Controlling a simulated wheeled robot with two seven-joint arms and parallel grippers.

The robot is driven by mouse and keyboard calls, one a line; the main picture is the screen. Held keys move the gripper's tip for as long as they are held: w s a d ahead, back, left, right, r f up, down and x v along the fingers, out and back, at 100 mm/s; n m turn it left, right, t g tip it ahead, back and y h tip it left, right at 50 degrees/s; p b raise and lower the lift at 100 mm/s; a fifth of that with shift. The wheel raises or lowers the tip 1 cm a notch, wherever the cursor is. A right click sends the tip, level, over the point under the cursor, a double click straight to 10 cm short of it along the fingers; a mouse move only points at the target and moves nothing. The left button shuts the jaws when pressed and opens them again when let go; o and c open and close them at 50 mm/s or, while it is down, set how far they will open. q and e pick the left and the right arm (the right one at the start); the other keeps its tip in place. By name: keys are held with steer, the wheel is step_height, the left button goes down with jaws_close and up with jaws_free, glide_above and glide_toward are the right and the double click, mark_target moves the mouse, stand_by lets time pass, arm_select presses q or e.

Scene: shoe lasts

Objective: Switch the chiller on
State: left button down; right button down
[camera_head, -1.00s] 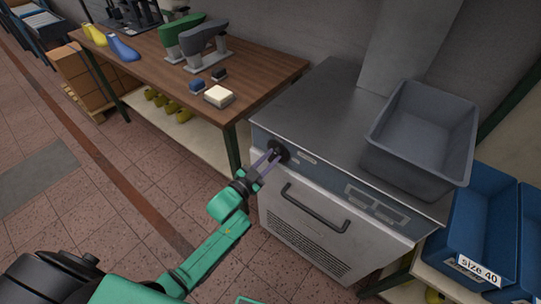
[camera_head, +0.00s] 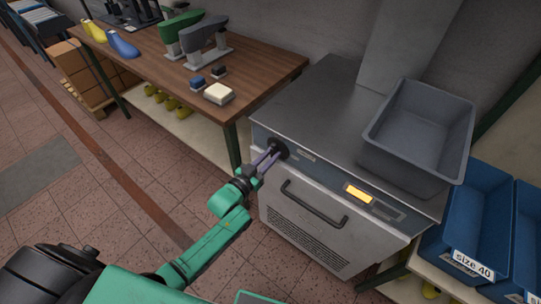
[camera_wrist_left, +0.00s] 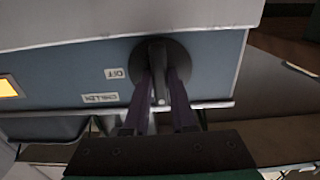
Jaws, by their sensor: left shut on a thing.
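The chiller (camera_head: 320,110) is a grey metal cabinet with a black bar handle on its front. Its round dark knob (camera_head: 279,148) sits at the upper left of the front panel. My left gripper (camera_head: 270,158) is shut on the knob's grip bar, which also shows in the left wrist view (camera_wrist_left: 158,75) between the two purple fingers. Labels reading "OFF" (camera_wrist_left: 115,73) and "CHILLER" (camera_wrist_left: 101,98) are beside and below the knob. A panel light (camera_head: 358,194) glows amber, and it also shows at the wrist view's left edge (camera_wrist_left: 8,87). My right gripper is out of view.
A grey bin (camera_head: 418,140) stands on the chiller's right side. Blue crates (camera_head: 470,225), one labelled "size 40", are at the right. A wooden bench (camera_head: 265,72) with shoe lasts and small blocks stands to the left.

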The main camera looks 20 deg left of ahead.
arm_select(q)
steer(key=c, duration=0.7)
jaws_free()
steer(key=shift+c, duration=0.2)
steer(key=shift+s, duration=0.1)
steer(key=v, duration=1.4)
steer(key=shift+s+b, duration=0.2)
steer(key=shift+b, duration=0.1)
steer(key=shift+f, duration=0.1)
